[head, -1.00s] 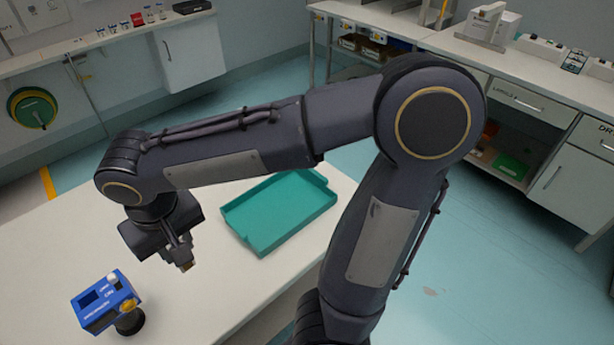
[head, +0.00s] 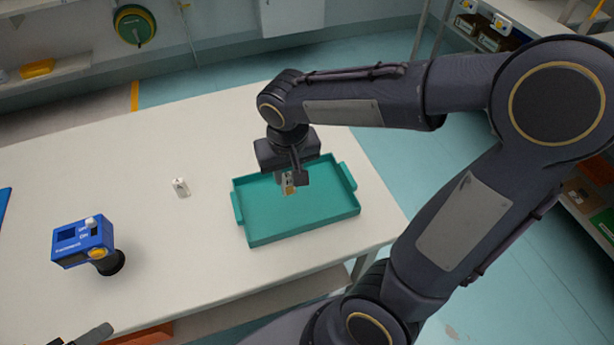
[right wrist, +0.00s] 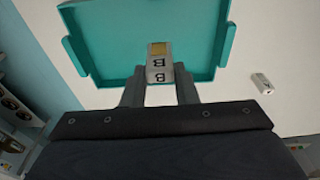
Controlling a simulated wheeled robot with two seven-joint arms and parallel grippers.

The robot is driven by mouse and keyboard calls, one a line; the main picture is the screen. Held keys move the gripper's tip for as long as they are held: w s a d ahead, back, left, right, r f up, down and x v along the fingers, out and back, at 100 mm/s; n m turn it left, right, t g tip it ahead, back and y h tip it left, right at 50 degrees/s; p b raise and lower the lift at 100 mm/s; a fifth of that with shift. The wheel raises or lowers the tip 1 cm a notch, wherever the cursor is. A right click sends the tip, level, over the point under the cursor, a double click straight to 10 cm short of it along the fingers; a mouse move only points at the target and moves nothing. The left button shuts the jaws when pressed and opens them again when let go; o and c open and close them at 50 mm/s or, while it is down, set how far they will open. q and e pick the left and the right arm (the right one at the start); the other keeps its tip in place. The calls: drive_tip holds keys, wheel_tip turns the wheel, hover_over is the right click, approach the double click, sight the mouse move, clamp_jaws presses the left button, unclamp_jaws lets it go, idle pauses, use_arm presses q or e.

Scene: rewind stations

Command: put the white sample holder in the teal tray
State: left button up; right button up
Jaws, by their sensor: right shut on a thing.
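The white sample holder (right wrist: 159,66) is a small pale block with black B marks and a tan patch at its far end. My right gripper (head: 288,181) is shut on it, with one finger on each side in the right wrist view. The teal tray (head: 300,237) is a shallow rectangle with side handles on the white table; it also shows in the right wrist view (right wrist: 92,50). The holder is over the tray's inside, tan end down; I cannot tell its exact height. Part of my left gripper (head: 85,336) shows at the bottom left, its jaws unclear.
A small white block (head: 181,187) with a dark mark lies left of the tray. A blue device (head: 83,243) on a black round base stands farther left. The white table (head: 190,270) is clear between them. The tray lies near the table's right edge.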

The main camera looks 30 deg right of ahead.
drive_tip(key=shift+w+d+f, duration=0.45)
drive_tip(key=shift+d+f, duration=0.6)
drive_tip(key=shift+f, duration=0.6)
drive_tip(key=shift+w+d+f, duration=0.5)
drive_tip(key=shift+d+f, duration=0.5)
drive_tip(key=shift+f, duration=0.6)
drive_tip(key=shift+w+d+f, duration=0.45)
drive_tip(key=shift+d+f, duration=0.6)
drive_tip(key=shift+f, duration=0.6)
drive_tip(key=shift+b, duration=0.3)
drive_tip(key=shift+f, duration=0.2)
drive_tip(key=o, duration=0.9)
drive_tip(key=shift+r, duration=0.1)
drive_tip(key=shift+o, duration=0.2)
